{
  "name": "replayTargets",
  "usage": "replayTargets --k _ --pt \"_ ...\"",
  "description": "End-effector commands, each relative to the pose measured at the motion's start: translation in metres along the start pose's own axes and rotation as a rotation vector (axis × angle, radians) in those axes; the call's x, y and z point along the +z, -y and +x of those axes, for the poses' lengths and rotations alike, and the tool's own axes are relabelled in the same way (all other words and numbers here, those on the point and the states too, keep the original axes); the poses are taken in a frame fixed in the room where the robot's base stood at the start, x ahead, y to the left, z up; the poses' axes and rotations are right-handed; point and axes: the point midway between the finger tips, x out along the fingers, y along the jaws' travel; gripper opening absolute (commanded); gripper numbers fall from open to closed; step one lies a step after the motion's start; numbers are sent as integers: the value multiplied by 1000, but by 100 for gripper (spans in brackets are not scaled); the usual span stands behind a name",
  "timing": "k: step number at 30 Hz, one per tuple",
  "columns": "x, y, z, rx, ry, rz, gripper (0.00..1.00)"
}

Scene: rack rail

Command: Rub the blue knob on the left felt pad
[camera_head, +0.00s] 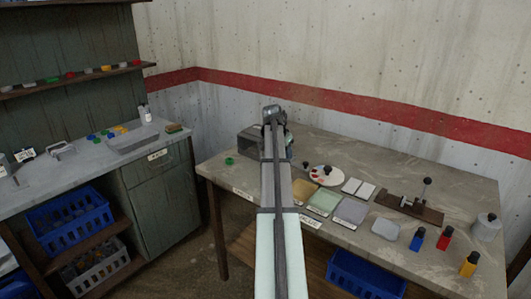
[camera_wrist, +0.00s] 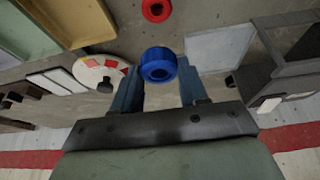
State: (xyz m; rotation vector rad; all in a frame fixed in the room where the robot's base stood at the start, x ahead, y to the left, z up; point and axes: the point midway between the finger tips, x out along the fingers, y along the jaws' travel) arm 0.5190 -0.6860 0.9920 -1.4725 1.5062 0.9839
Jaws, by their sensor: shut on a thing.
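The blue knob (camera_wrist: 157,64) sits between the two fingertips of my gripper (camera_wrist: 157,78), which is shut on it. The knob's round face with a dark hollow points toward the camera. In the head view my arm hides the knob and the fingers. The left felt pad (camera_head: 304,191) is the tan one, first in a row with a green pad (camera_head: 325,201) and a greyish lilac pad (camera_head: 350,212). My gripper is over the table beyond the row, apart from the tan pad. Part of the pad row also shows at the wrist view's upper left.
A grey box (camera_head: 247,145) stands by my gripper. A round white palette (camera_head: 327,174), two white tiles and a lever fixture (camera_head: 408,206) lie right of it. A red ring (camera_wrist: 156,10) lies nearby. A green ring (camera_head: 229,161) lies on bare tabletop at left.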

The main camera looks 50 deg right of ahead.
Motion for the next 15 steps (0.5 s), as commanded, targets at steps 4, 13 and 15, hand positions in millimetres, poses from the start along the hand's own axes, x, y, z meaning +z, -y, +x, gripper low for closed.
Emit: replayTargets --k 4,13,15 --pt "-30 -51 17 28 0 68 19" --pt "-78 -151 47 81 0 196 19" --pt "-86 -174 53 92 0 224 19"
